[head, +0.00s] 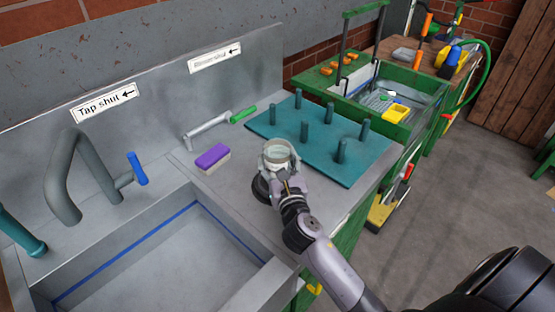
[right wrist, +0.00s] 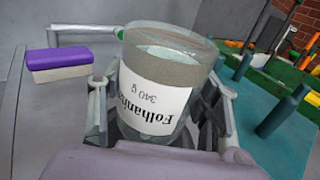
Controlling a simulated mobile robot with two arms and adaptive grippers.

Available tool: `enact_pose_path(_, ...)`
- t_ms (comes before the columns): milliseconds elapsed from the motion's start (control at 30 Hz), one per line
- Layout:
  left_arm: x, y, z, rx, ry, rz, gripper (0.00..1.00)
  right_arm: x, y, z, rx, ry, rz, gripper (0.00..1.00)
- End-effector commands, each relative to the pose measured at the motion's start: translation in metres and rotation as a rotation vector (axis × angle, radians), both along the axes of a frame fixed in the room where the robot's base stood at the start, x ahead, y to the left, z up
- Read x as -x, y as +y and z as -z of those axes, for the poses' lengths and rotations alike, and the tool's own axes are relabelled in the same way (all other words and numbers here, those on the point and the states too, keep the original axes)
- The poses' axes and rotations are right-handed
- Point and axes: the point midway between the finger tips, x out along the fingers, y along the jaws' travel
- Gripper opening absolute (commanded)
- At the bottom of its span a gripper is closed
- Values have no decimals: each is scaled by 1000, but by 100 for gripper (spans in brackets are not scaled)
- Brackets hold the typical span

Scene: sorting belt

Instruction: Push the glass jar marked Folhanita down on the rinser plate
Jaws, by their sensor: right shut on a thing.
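The glass jar (head: 279,153) marked Folhanita is in my right gripper (head: 284,178), above the counter. In the right wrist view the jar (right wrist: 165,62) tilts slightly, and its white label, with "340 g", reads upside down. The fingers (right wrist: 160,128) close around its sides. A dark round piece (head: 261,188), apparently the rinser plate, shows just below and left of the gripper. It is mostly hidden, so I cannot tell whether the jar touches it. My left gripper is not in view.
A teal peg mat (head: 335,172) lies just right of the jar. A purple sponge (head: 211,156) and a green-handled lever (head: 243,115) are behind left. A sink (head: 150,268) with a blue-handled tap (head: 138,169) is on the left. The sign (head: 107,102) reads "Tap shut".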

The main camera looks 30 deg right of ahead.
Motion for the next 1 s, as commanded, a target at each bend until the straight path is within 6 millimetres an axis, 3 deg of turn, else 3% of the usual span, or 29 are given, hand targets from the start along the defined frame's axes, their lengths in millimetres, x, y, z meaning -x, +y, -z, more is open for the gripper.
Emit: enact_pose_path(1000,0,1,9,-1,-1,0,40,0,0,15,-1,5,0,19)
